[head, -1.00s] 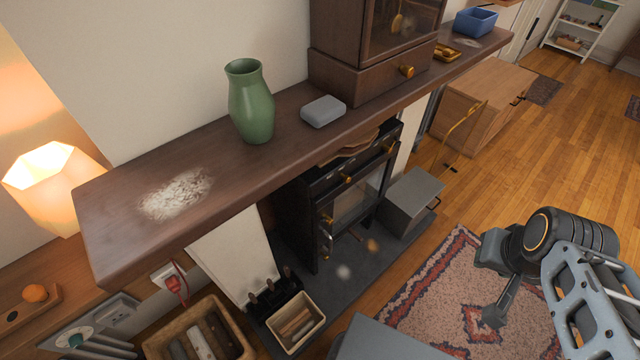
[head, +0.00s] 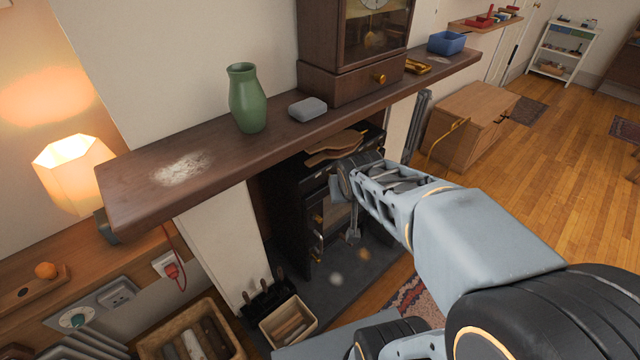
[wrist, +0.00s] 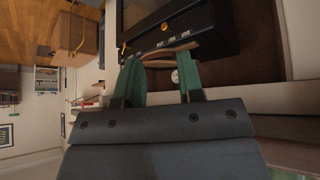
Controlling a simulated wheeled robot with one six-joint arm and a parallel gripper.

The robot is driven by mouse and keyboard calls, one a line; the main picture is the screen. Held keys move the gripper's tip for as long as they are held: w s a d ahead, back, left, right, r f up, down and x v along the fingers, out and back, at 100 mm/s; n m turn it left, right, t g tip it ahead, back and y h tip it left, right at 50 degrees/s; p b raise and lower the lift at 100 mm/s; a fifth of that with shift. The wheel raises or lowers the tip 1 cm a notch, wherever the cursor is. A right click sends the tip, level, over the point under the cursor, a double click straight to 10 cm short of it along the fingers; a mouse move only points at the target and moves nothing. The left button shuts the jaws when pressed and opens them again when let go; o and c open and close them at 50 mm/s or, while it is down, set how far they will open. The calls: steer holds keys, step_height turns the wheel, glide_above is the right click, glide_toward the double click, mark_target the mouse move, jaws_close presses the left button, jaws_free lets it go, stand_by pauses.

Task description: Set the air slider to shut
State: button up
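The black stove (head: 288,215) stands under the mantel, and its front is partly hidden by my arm in the head view. In the wrist view the stove's black front edge (wrist: 190,38) shows small pale markings. A brass knob (wrist: 165,27) and another brass piece (wrist: 122,48) show there. I cannot tell for sure which of them is the air slider. My gripper (head: 343,212) is in front of the stove. Its two green fingers are apart in the wrist view (wrist: 158,66), with nothing clearly between them. A curved wooden piece (wrist: 158,62) lies beyond the fingertips.
The mantel (head: 235,150) runs above the stove and carries a green vase (head: 247,98), a grey box (head: 307,109) and a clock (head: 355,50). A basket of sticks (head: 289,322) stands low at the left of the hearth. A wooden cabinet (head: 460,130) stands at the right.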

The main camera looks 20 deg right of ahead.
steer(key=w+d+f+m+t+y+b, duration=0.1)
steer(key=w+d+f+t, duration=0.2)
steer(key=w+d+f, duration=0.3)
steer(key=w+d+f+m+t+b, duration=0.1)
steer(key=w+d+f+t, duration=0.25)
steer(key=w, duration=0.45)
step_height(320, 180, down, 10)
steer(key=s+d+r+m+t+y+b, duration=0.15)
steer(key=t+y, duration=0.25)
steer(key=y, duration=0.4)
steer(key=shift+m, duration=0.35)
steer(key=x, duration=0.4)
steer(key=f+p+x, duration=0.1)
steer(key=x, duration=0.7)
steer(key=shift+f, duration=0.15)
jaws_close()
